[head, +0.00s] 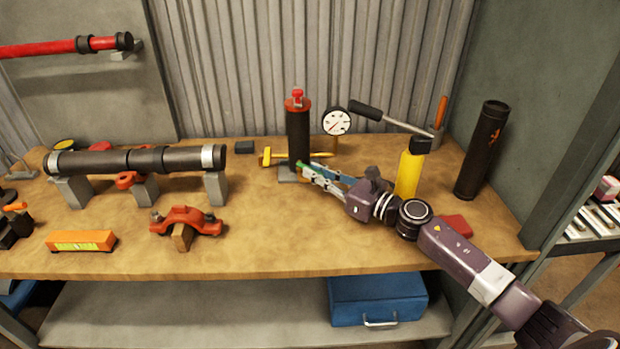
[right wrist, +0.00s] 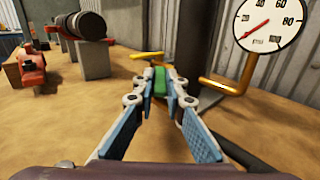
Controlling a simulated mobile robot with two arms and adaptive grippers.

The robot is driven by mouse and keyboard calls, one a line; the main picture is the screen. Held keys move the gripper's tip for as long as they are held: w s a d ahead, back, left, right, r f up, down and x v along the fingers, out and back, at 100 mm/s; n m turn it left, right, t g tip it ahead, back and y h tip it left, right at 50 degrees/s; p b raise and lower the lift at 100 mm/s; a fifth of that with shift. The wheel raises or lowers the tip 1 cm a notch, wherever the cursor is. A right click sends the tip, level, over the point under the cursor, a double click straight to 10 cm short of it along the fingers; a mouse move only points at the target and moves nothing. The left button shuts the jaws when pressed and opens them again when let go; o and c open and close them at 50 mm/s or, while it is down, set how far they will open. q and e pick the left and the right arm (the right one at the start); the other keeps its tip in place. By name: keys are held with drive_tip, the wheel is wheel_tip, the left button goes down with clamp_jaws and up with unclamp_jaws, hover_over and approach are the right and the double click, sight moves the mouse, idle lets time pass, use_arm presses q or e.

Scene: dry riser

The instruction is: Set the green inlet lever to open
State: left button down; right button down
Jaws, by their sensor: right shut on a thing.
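The green inlet lever (right wrist: 160,82) shows between the fingertips of my right gripper (right wrist: 160,92) in the right wrist view. My right gripper, also in the head view (head: 308,171), is shut on the lever at the foot of the dark riser cylinder (head: 298,135). Most of the lever is hidden by the fingers, so its exact angle cannot be told. A yellow lever (head: 267,157) sticks out to the left of the riser, and it also shows beyond the fingertips in the right wrist view (right wrist: 147,56). My left gripper is not in view.
A pressure gauge (head: 336,122) on a brass pipe stands right of the riser. A yellow bottle (head: 408,174) and a pump handle (head: 390,116) are near my right arm. A dark pipe (head: 110,161) lies on blocks at left.

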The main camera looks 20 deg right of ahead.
idle(0.3)
drive_tip(key=c, duration=2)
unclamp_jaws()
drive_tip(key=shift+o, duration=0.2)
drive_tip(key=shift+s, duration=0.1)
drive_tip(key=v, duration=1.2)
